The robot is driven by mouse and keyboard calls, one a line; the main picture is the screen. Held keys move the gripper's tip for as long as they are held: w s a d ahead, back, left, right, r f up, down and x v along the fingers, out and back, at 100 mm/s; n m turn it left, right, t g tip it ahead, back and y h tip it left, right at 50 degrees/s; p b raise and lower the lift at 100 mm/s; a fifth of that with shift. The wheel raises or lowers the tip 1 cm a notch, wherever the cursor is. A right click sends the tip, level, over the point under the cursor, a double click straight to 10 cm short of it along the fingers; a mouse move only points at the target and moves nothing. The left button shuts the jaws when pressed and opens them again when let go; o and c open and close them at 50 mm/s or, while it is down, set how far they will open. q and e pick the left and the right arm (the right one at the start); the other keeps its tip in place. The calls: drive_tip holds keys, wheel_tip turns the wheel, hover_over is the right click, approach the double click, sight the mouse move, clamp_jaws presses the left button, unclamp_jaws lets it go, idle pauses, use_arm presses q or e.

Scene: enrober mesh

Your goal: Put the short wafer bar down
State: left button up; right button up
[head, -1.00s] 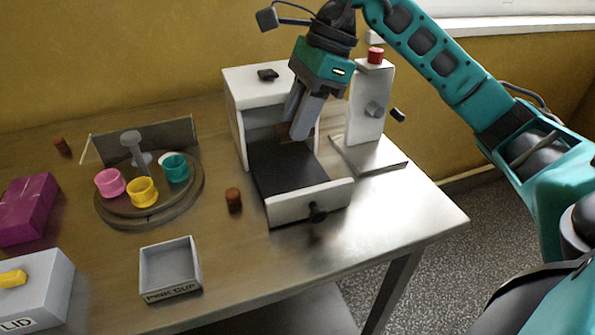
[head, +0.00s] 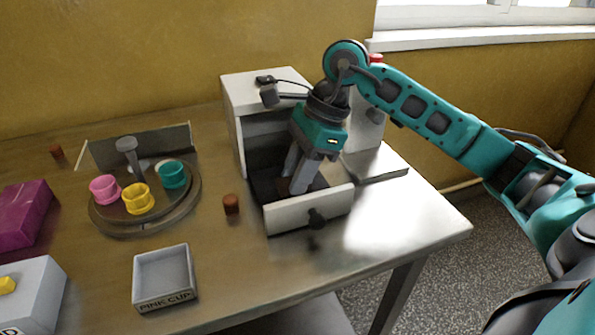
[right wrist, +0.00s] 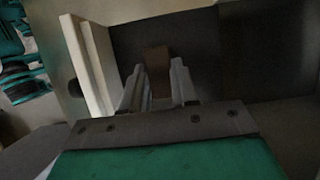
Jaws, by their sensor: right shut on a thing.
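The short wafer bar is a small brown block that shows between the fingertips in the right wrist view (right wrist: 157,60); in the head view a bit of it (head: 284,185) shows beside the fingers. My right gripper (head: 296,188) is shut on it, pointing down into the dark tray area of the white machine (head: 308,212), behind its front panel. I cannot tell whether the bar touches the dark floor (right wrist: 205,60). Most of the bar is hidden by the fingers in the head view. My left gripper is not in view.
A round turntable (head: 150,222) holds pink, yellow and teal cups. A grey box labelled PINK CUP (head: 165,280) stands in front. A brown piece (head: 231,204) lies left of the machine, another (head: 56,151) at the back left. A purple block (head: 22,214) is at left.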

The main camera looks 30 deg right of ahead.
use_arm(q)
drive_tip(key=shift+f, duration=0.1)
use_arm(e)
drive_tip(key=o, duration=0.8)
drive_tip(key=shift+f, duration=0.1)
drive_tip(key=shift+r, duration=0.25)
use_arm(q)
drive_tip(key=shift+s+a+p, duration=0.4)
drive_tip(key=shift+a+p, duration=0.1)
drive_tip(key=shift+p, duration=0.45)
use_arm(e)
drive_tip(key=v, duration=1.1)
drive_tip(key=shift+d+r, duration=0.2)
drive_tip(key=shift+r, duration=0.15)
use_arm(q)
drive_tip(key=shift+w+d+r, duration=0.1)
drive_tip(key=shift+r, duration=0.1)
